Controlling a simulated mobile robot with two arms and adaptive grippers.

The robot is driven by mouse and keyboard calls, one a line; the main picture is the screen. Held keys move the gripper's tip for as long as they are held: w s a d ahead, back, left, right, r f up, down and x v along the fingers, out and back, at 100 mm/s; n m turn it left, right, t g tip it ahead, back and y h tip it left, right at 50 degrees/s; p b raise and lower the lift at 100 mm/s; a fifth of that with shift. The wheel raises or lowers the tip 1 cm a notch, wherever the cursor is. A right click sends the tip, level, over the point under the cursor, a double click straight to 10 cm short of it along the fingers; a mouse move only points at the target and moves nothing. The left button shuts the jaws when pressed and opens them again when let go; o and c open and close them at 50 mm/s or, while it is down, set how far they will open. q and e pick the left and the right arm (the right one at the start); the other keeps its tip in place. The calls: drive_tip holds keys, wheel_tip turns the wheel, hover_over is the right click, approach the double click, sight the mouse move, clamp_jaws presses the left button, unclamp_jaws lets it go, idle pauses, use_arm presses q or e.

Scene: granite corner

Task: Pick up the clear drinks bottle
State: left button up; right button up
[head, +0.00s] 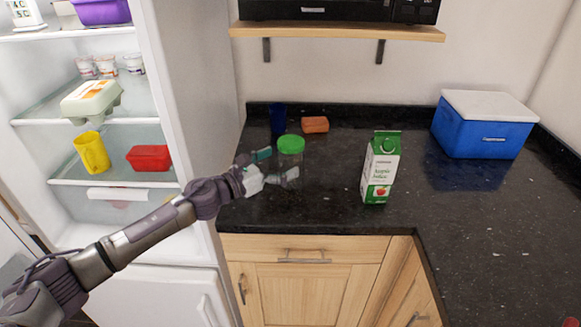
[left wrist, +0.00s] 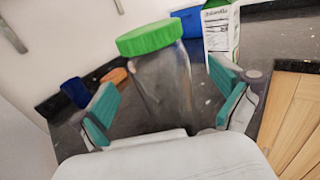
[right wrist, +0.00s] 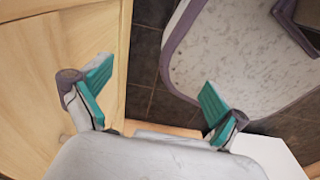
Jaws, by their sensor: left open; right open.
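The clear drinks bottle (head: 291,158), a see-through wide body with a green lid, stands upright on the dark counter. In the left wrist view the bottle (left wrist: 163,85) rises between the two teal finger pads, with a gap visible to the right pad. My left gripper (head: 280,164) is open at the bottle's left side in the head view, one finger behind and one in front. The bottle's lower part is hidden behind the gripper palm in the left wrist view. My right gripper (right wrist: 157,77) is open and empty, away from the counter top, and is not in the head view.
A green and white juice carton (head: 380,168) stands right of the bottle. A dark blue cup (head: 278,118) and an orange block (head: 315,125) are behind it. A blue cooler (head: 484,127) is at the back right. An open fridge (head: 190,90) stands left; a shelf (head: 335,33) hangs above.

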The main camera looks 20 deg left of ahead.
sight(291, 155)
use_arm(q)
drive_tip(key=x, duration=0.3)
drive_tip(key=shift+w+d+p, duration=0.15)
drive_tip(key=shift+w+p, duration=0.1)
drive_tip(key=shift+p, duration=0.05)
drive_tip(key=shift+r, duration=0.1)
drive_tip(key=shift+c, duration=0.2)
drive_tip(key=shift+s, duration=0.1)
drive_tip(key=shift+c, duration=1.2)
drive_tip(key=c, duration=1.1)
drive_tip(key=shift+c, duration=0.9)
drive_tip(key=shift+r, duration=0.1)
